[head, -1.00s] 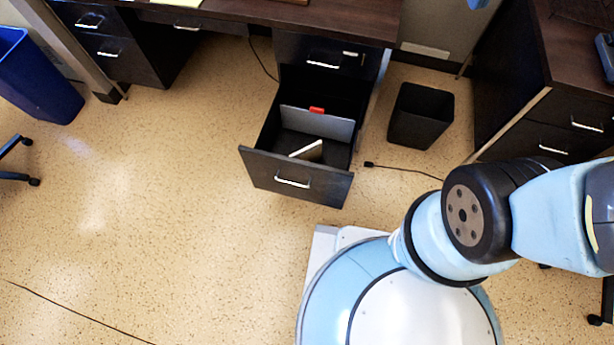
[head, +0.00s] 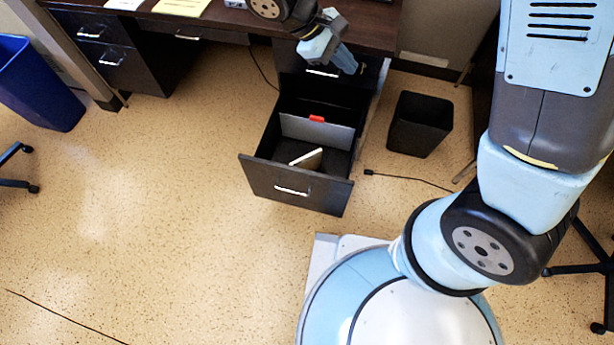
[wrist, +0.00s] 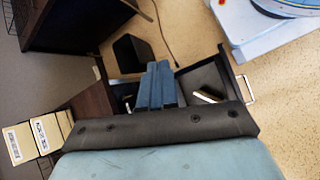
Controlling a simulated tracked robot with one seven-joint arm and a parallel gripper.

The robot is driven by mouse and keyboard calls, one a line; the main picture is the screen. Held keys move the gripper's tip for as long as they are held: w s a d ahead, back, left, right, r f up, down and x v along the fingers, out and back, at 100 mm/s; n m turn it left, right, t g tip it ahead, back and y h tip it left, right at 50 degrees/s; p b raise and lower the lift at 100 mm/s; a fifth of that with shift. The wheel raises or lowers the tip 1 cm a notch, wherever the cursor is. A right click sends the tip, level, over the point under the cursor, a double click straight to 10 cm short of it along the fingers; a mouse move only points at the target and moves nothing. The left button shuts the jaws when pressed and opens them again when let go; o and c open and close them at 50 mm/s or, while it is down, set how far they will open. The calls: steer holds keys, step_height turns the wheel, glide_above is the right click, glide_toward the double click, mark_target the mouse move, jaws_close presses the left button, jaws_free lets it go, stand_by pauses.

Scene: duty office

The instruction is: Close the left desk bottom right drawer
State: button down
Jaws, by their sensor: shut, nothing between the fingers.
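The bottom right drawer (head: 297,189) of the left desk (head: 370,22) is pulled far out, with a silver handle on its dark front. Inside it are a grey divider with a red tab (head: 316,118) and a light-coloured item (head: 306,158). In the head view my gripper (head: 348,66) hangs over the desk's front edge, by the shut upper drawer, above and behind the open drawer's front. It is shut and empty. In the wrist view the gripper's blue fingers (wrist: 157,84) point toward the floor, and the open drawer (wrist: 205,80) shows to their right.
A black bin (head: 420,123) stands on the floor right of the drawer, with a cable (head: 410,178) near it. A blue bin (head: 38,82) stands at the far left. The floor in front and left of the drawer is clear.

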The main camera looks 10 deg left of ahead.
steer(key=s+a+f+n+t+h, duration=0.1)
steer(key=s+a+f+n+t, duration=0.4)
steer(key=f, duration=0.5)
steer(key=s+a+f+n+t+h, duration=0.25)
steer(key=s+a+f+n, duration=0.35)
steer(key=f, duration=0.5)
steer(key=s+f+n+t+y, duration=0.5)
steer(key=s+f, duration=0.3)
steer(key=f, duration=0.3)
steer(key=n+t+y, duration=0.4)
steer(key=n+y, duration=0.1)
steer(key=n, duration=0.1)
glide_toward(309, 178)
steer(key=w, duration=0.7)
steer(key=shift+d, duration=0.25)
